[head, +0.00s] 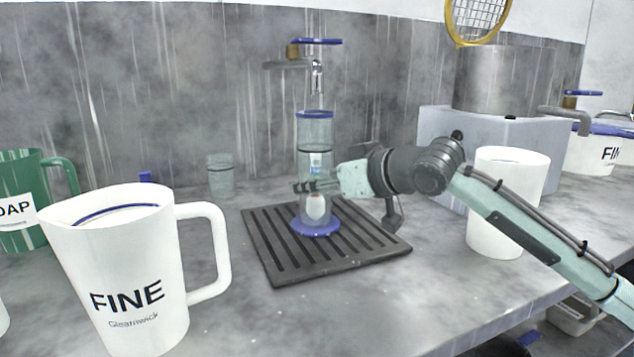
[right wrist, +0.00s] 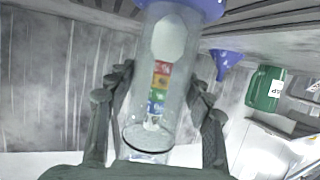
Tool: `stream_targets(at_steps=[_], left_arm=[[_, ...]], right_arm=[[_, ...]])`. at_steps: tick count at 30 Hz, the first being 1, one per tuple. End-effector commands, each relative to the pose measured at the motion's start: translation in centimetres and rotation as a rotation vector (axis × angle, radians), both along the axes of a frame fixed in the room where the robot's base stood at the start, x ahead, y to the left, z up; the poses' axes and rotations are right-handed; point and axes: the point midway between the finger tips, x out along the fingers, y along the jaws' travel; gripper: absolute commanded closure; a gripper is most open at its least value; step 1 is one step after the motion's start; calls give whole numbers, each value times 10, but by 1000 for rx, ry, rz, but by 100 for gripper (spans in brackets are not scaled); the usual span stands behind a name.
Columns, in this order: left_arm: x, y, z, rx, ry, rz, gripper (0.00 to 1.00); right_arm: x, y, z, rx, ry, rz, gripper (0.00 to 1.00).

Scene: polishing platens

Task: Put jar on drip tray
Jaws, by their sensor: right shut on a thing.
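The jar (head: 315,150) is a tall clear cylinder with a blue rim and a blue base. It stands upright over the slatted dark drip tray (head: 262,262), below the tap. The frames do not settle whether its base touches the slats. My right gripper (head: 305,187) is shut around the jar's lower half, coming from the right. In the right wrist view the jar (right wrist: 158,95) appears inverted between both fingers, with a white oval and a coloured strip showing inside. Part of the tray (right wrist: 270,25) shows there too. My left gripper is not in view.
A white FINE jug (head: 125,270) stands front left, with a green jug (head: 20,215) behind it. A clear cup (head: 220,177) stands behind the tray. A tap (head: 317,75) is above the jar.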

Motion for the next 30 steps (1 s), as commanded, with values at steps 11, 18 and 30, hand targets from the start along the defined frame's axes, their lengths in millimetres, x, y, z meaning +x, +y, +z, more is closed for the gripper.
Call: stream_targets(at_steps=[11, 18, 30], left_arm=[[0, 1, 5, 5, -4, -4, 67], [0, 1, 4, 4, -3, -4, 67], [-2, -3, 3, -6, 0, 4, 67]], right_arm=[[0, 0, -2, 2, -2, 0, 48], [0, 0, -2, 3, -3, 0, 28], [-11, -11, 6, 4, -5, -1, 28]])
